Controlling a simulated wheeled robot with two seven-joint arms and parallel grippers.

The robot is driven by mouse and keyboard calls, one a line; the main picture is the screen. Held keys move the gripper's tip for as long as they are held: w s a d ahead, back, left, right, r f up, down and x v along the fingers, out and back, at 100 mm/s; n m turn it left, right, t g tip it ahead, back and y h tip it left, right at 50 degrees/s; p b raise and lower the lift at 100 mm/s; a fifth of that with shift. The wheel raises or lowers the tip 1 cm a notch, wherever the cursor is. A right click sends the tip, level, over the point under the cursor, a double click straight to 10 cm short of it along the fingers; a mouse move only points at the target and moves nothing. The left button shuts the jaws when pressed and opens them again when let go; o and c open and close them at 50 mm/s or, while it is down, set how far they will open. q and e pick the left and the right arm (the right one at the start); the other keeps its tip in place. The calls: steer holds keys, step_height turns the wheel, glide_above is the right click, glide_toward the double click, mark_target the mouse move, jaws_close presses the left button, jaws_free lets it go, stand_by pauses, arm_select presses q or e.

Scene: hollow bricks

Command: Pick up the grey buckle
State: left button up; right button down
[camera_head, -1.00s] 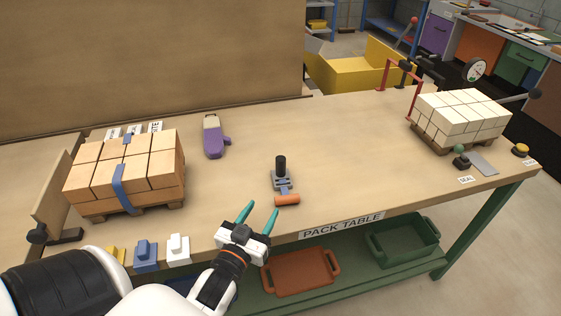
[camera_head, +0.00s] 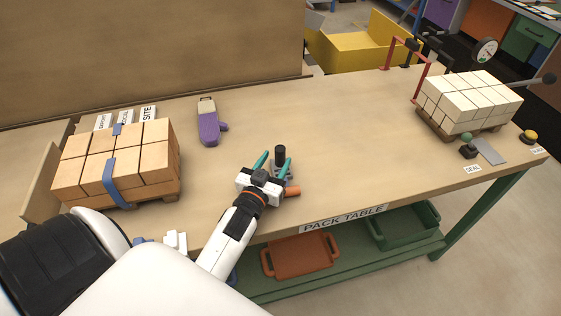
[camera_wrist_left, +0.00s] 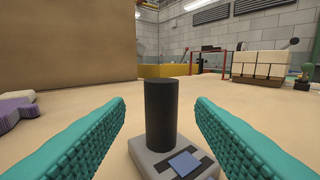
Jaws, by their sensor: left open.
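The grey buckle (camera_head: 290,173) sits on the table with an upright black cylinder on it and an orange end piece beside it. In the left wrist view its grey base (camera_wrist_left: 150,165) and black cylinder (camera_wrist_left: 160,110) stand between the two teal fingers, with a visible gap on each side. A small blue patch lies on the base. My left gripper (camera_head: 272,163) is open at the buckle, and it partly hides the buckle in the head view. My right gripper is not in view.
A pallet of tan bricks (camera_head: 140,160) with a blue strap stands at left. A purple tool (camera_head: 209,130) lies behind the gripper. A pallet of white bricks (camera_head: 465,105) stands at right. The table (camera_head: 370,140) is clear between the buckle and the white bricks.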

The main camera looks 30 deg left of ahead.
mark_target(278, 157)
arm_select(q)
steer(key=w, duration=0.3)
steer(key=shift+w+a, duration=0.35)
jaws_close()
